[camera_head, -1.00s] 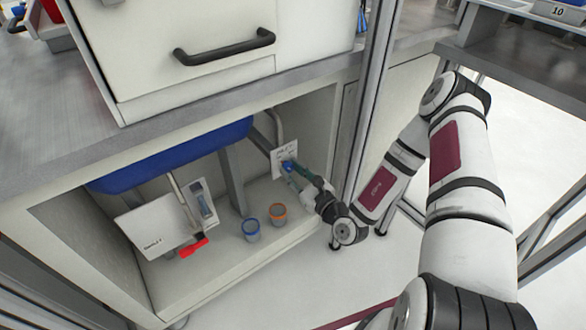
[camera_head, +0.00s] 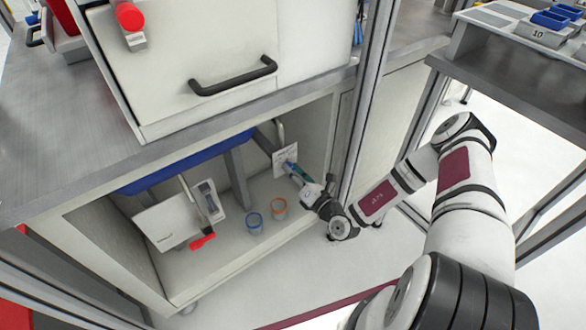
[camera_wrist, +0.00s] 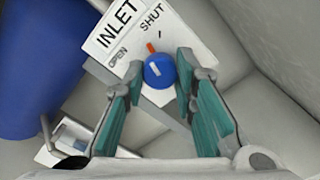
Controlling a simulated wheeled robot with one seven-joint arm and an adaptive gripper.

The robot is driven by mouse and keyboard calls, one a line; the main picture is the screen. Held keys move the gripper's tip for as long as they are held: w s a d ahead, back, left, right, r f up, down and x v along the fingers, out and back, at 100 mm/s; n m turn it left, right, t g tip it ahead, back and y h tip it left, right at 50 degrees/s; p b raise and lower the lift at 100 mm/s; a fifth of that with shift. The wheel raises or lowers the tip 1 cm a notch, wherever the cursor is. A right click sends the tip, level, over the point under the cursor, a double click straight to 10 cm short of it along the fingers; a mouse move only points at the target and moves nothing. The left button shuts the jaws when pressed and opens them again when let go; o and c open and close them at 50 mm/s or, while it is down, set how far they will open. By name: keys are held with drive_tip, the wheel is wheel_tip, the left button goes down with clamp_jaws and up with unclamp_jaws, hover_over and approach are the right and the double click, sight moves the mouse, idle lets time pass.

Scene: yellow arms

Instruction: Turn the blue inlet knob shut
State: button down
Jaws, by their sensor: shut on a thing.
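The blue inlet knob (camera_wrist: 160,70) sits on a white plate (camera_wrist: 188,42) marked INLET, OPEN and SHUT. OPEN is on the left and SHUT at the upper right. A red pointer (camera_wrist: 151,48) stands above the knob, between the two words, with a short dark tick to its right. My gripper (camera_wrist: 159,72) has its teal fingers on either side of the knob and is shut on it. In the head view my gripper (camera_head: 292,169) reaches into the cabinet at the plate (camera_head: 284,157); the knob is mostly hidden there.
A blue basin (camera_head: 190,163) hangs at the cabinet's upper left. Blue-rimmed (camera_head: 254,223) and orange-rimmed (camera_head: 279,208) cups stand on the cabinet floor. A white panel (camera_head: 166,223) and a red handle (camera_head: 203,241) are to the left. A metal post (camera_head: 362,120) stands close to my arm.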

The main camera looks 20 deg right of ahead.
drive_tip(key=m+p, duration=0.1)
drive_tip(key=m, duration=0.4)
drive_tip(key=shift+m, duration=0.3)
idle(0.5)
drive_tip(key=c, duration=1.3)
unclamp_jaws()
drive_tip(key=shift+s, duration=0.1)
drive_tip(key=v, duration=1.2)
